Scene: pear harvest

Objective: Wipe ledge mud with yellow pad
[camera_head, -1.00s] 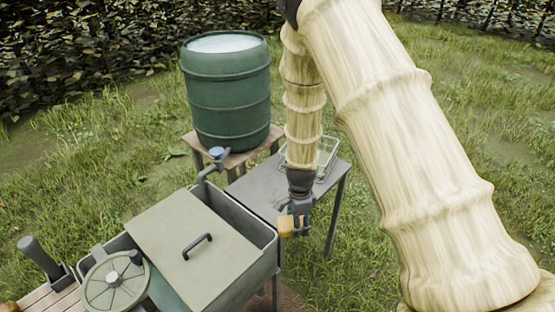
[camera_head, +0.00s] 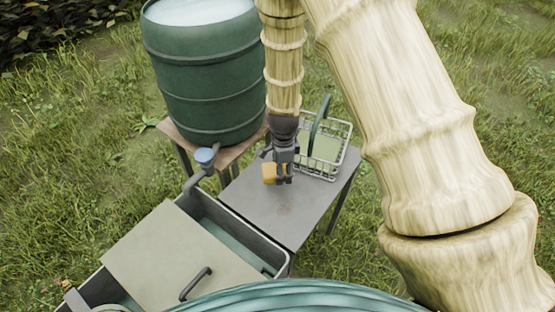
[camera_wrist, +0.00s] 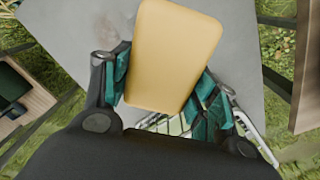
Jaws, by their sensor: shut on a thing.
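My gripper (camera_head: 284,179) is shut on a yellow pad (camera_head: 269,173) above the grey table (camera_head: 262,213) in the head view. In the wrist view the yellow pad (camera_wrist: 172,52) sits between the teal-lined fingers, its flat face toward the camera. I cannot tell whether the pad touches the tabletop. A faint brownish mark (camera_head: 286,210) shows on the grey top, a little in front of the gripper; it may be the mud. The arm and gripper hide part of the table's back.
A wire basket (camera_head: 338,150) with green things in it stands at the table's back right. A green barrel (camera_head: 205,80) with a tap (camera_head: 205,157) stands on a wooden stand at the left. A trough with a lid (camera_head: 180,255) adjoins the table's front left. Grass surrounds them.

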